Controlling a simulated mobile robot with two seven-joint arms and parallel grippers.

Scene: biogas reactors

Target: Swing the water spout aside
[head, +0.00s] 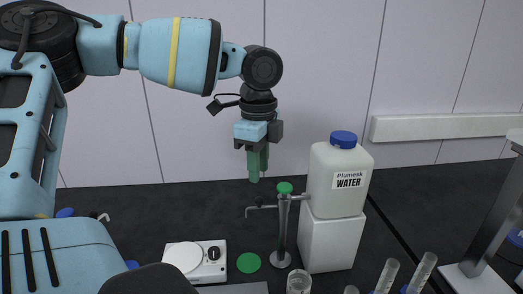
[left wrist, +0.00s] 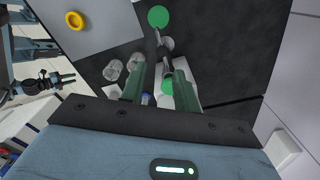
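The water spout (head: 262,207) is a thin grey arm reaching left from a metal post with a green knob (head: 284,188), beside the white water container (head: 340,180) with its blue cap. In the left wrist view the spout (left wrist: 157,38) and green knob (left wrist: 168,86) show between my fingers. My left gripper (head: 257,172) points down above and slightly left of the knob. Its green fingers (left wrist: 159,68) are apart with nothing gripped. What seems to be my right gripper (left wrist: 66,78) is small and dark at the left of the left wrist view; its opening is unclear.
A green disc (head: 248,263) lies on the dark bench, left of the post. A white device with a round plate (head: 195,260) stands further left. A clear beaker (head: 298,284) is in front, with tubes (head: 420,272) to the right. A yellow ring (left wrist: 75,20) lies on a grey surface.

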